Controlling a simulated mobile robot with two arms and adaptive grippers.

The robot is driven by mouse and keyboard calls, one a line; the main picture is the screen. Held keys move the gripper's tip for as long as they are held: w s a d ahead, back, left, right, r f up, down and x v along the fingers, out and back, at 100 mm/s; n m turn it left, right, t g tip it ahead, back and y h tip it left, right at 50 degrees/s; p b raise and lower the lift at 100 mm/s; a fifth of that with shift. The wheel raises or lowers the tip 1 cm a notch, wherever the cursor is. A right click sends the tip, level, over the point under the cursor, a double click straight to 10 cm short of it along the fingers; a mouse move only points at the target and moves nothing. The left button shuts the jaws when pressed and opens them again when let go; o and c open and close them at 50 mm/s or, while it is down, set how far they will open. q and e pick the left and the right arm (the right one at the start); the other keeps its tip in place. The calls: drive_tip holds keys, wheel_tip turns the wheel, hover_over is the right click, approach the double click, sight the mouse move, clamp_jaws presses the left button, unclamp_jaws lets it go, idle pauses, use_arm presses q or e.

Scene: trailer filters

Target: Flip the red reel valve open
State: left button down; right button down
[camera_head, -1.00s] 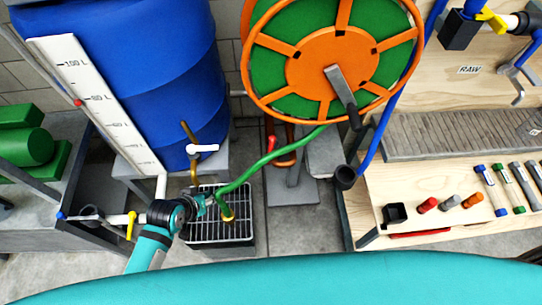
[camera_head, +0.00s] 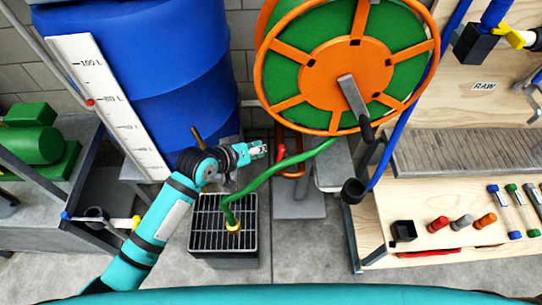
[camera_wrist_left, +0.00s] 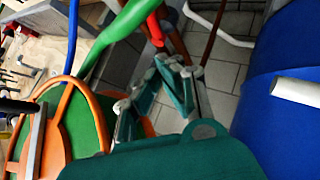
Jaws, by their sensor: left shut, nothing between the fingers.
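The red reel valve handle (camera_head: 281,151) stands on the orange pipe below the hose reel. It also shows as a red lever (camera_wrist_left: 155,28) at the top of the left wrist view, partly beside the green hose. My left gripper (camera_head: 262,149) is just left of the red handle, pointing at it, with a small apparent gap. Its fingers also show in the left wrist view (camera_wrist_left: 158,78); they are shut and empty. Whether they touch the lever cannot be told. My right gripper is not in view.
The orange reel (camera_head: 318,75) with green drum hangs above right. A green hose (camera_head: 270,165) runs from it to the floor grate (camera_head: 205,228), passing close under my left gripper. A blue tank (camera_head: 150,60) stands behind left. A wooden workbench (camera_head: 375,210) is at right.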

sight(277, 165)
use_arm(q)
drive_tip(key=shift+w+d+f, duration=0.15)
drive_tip(key=shift+d+f, duration=0.7)
drive_tip(key=shift+f, duration=0.35)
drive_tip(key=shift+w+d+f, duration=0.15)
drive_tip(key=shift+d+f, duration=0.7)
drive_tip(key=shift+f, duration=0.3)
drive_tip(key=p, duration=0.1)
drive_tip(key=d+p, duration=0.1)
drive_tip(key=p, duration=0.1)
drive_tip(key=shift+s+d+r, duration=0.2)
drive_tip(key=shift+s, duration=0.15)
drive_tip(key=shift+d+f, duration=0.1)
drive_tip(key=shift+a+f, duration=0.1)
drive_tip(key=shift+a, duration=0.1)
